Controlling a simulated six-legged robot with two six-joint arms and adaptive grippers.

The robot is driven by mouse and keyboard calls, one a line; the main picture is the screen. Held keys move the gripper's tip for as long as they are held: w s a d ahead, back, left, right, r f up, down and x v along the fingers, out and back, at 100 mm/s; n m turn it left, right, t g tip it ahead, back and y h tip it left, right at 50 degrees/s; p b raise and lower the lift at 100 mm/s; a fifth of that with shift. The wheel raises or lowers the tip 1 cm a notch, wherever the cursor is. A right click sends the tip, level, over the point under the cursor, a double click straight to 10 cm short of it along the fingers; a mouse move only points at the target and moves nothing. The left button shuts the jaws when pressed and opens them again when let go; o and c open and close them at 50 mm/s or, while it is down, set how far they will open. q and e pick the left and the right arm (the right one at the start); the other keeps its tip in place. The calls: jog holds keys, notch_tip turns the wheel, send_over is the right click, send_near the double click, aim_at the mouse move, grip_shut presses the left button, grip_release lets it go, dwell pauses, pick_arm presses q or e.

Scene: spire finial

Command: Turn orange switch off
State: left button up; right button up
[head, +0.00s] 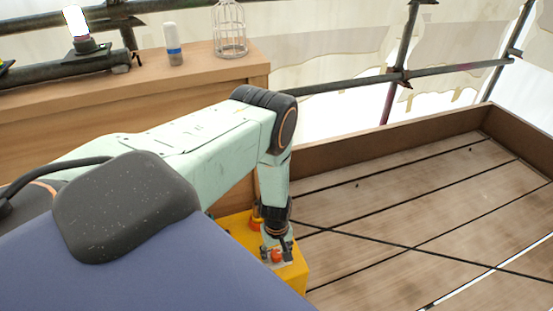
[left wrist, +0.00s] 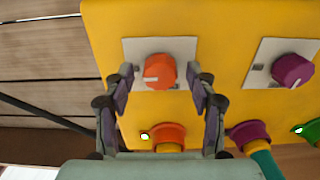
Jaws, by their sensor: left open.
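The orange switch (left wrist: 160,70) is a round knob on a white plate on the yellow box (left wrist: 215,22). A pale mark shows on the knob's left side. My left gripper (left wrist: 160,80) is open, with one fingertip on each side of the knob; I cannot tell whether they touch it. In the head view, my left gripper (head: 277,248) points down over the box (head: 297,277), and the orange knob (head: 276,256) shows between its fingers. A small green light (left wrist: 145,135) is lit by an orange ring-shaped part (left wrist: 168,137) below the switch. My right gripper is not in view.
A purple knob (left wrist: 293,70) on its own plate sits right of the orange one. A purple ring-shaped part (left wrist: 250,132) and another green light (left wrist: 300,129) are below it. A wooden counter (head: 150,75) holds a birdcage (head: 229,30). Plank decking (head: 400,200) lies right of the box.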

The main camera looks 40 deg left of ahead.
pick_arm(q)
jog(key=c, duration=1.1)
jog(key=shift+c, duration=0.2)
jog(key=shift+r+n, duration=0.1)
jog(key=shift+n, duration=0.2)
jog(key=n+p, duration=0.1)
jog(key=n, duration=0.1)
jog(key=shift+n, duration=0.4)
jog(key=n+p, duration=0.1)
jog(key=n, duration=0.3)
jog(key=shift+n, duration=0.3)
jog(key=n, duration=0.5)
jog(key=shift+n+p, duration=0.35)
jog(key=shift+n, duration=2.05)
